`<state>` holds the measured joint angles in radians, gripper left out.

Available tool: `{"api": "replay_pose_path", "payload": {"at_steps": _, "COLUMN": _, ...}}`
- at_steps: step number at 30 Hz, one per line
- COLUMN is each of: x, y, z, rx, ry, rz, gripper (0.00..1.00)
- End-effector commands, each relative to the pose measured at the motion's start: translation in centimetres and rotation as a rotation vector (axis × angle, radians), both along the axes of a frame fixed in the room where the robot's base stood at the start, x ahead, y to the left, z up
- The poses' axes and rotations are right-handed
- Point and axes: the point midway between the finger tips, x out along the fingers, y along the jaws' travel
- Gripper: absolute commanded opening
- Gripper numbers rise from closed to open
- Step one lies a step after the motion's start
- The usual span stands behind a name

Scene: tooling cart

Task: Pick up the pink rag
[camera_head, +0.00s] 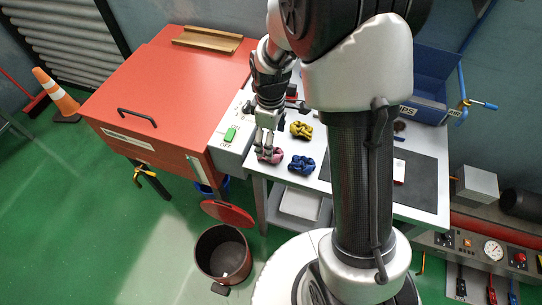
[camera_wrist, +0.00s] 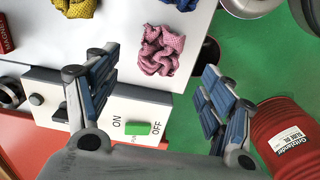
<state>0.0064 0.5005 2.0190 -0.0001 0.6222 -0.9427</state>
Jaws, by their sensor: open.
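The pink rag (camera_wrist: 161,50) lies crumpled on the white tabletop near its edge, in the upper middle of the wrist view. In the head view the pink rag (camera_head: 269,156) shows below my gripper (camera_head: 266,143), partly hidden by the fingers. In the wrist view my gripper (camera_wrist: 158,88) is open, its two blue-padded fingers spread wide on either side of the rag's line. Nothing is between the fingertips. The rag appears beyond the fingertips, not touched by them.
A blue rag (camera_head: 302,165) and a yellow rag (camera_head: 301,130) lie close by on the table. A switch box with a green ON/OFF switch (camera_wrist: 138,128) adjoins the table beside the red cabinet (camera_head: 170,90). A dark bin (camera_head: 223,254) stands on the green floor below.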

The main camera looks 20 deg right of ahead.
Motion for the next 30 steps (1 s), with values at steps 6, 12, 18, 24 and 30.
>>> {"api": "replay_pose_path", "payload": {"at_steps": 6, "x": 0.0, "y": 0.0, "z": -1.6, "rx": 0.0, "ry": 0.0, "rz": 0.0, "gripper": 0.75}}
{"api": "replay_pose_path", "payload": {"at_steps": 12, "x": -0.2, "y": -0.1, "z": -3.7, "rx": 0.0, "ry": 0.003, "rz": -0.001, "gripper": 0.75}}
{"api": "replay_pose_path", "payload": {"at_steps": 18, "x": -0.2, "y": -0.2, "z": -6.5, "rx": 0.0, "ry": 0.002, "rz": 0.0, "gripper": 0.75}}
{"api": "replay_pose_path", "payload": {"at_steps": 24, "x": -0.1, "y": -0.2, "z": -6.6, "rx": 0.0, "ry": -0.001, "rz": 0.0, "gripper": 0.75}}
{"api": "replay_pose_path", "payload": {"at_steps": 30, "x": -0.1, "y": -0.2, "z": -6.6, "rx": 0.0, "ry": 0.0, "rz": -0.001, "gripper": 0.65}}
